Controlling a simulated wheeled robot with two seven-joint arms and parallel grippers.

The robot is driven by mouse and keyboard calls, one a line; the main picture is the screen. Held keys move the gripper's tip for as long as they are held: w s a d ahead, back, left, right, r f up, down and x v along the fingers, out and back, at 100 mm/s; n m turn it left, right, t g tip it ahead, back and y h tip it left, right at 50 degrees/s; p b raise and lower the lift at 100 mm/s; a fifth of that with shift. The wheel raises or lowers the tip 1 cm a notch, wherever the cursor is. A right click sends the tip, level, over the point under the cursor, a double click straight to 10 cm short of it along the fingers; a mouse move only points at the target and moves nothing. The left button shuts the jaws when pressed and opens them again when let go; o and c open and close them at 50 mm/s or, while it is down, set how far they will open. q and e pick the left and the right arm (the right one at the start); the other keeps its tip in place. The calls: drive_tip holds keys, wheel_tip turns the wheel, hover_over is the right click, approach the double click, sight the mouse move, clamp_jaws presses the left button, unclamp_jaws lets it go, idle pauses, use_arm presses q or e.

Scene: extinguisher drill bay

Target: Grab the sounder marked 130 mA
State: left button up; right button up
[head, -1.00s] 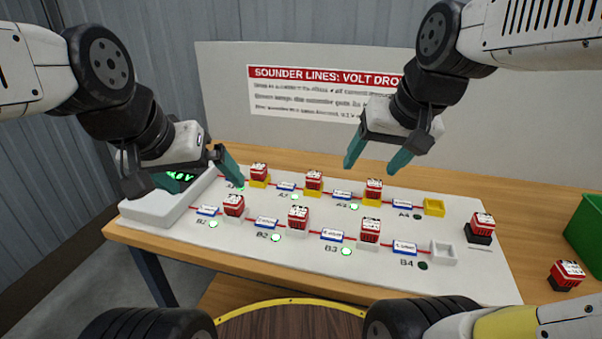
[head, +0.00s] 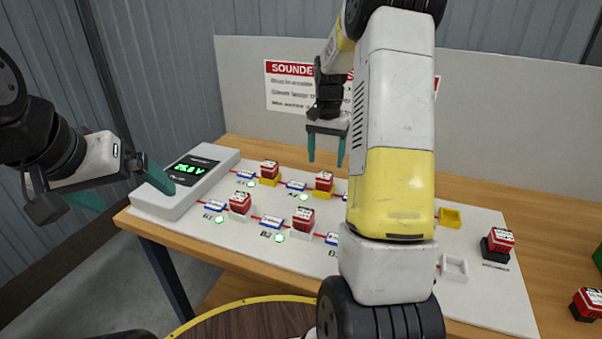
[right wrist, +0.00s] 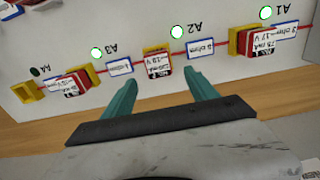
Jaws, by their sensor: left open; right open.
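Several red-and-white sounders stand on the white board. In the back row are one at A1 (head: 269,171) and one at A2 (head: 324,183); my right arm hides the third in the head view. The right wrist view shows the A1 sounder (right wrist: 258,42), the A2 sounder (right wrist: 157,65) and the A3 sounder (right wrist: 75,83). Their mA labels are too blurred to read surely. My right gripper (head: 326,160) is open and empty, pointing down just behind the A2 sounder, which shows between its fingertips (right wrist: 162,82). My left gripper (head: 138,198) is open and empty beside the meter.
The meter (head: 185,185) stands at the board's left end. Front-row sounders (head: 240,203) (head: 303,219) are close by. An empty yellow holder (head: 450,217) and white holder (head: 454,267) are at right.

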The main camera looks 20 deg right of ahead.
sight(325, 175)
drive_tip(key=f, duration=0.7)
drive_tip(key=shift+s+a, duration=0.2)
drive_tip(key=shift+s, duration=0.2)
clamp_jaws()
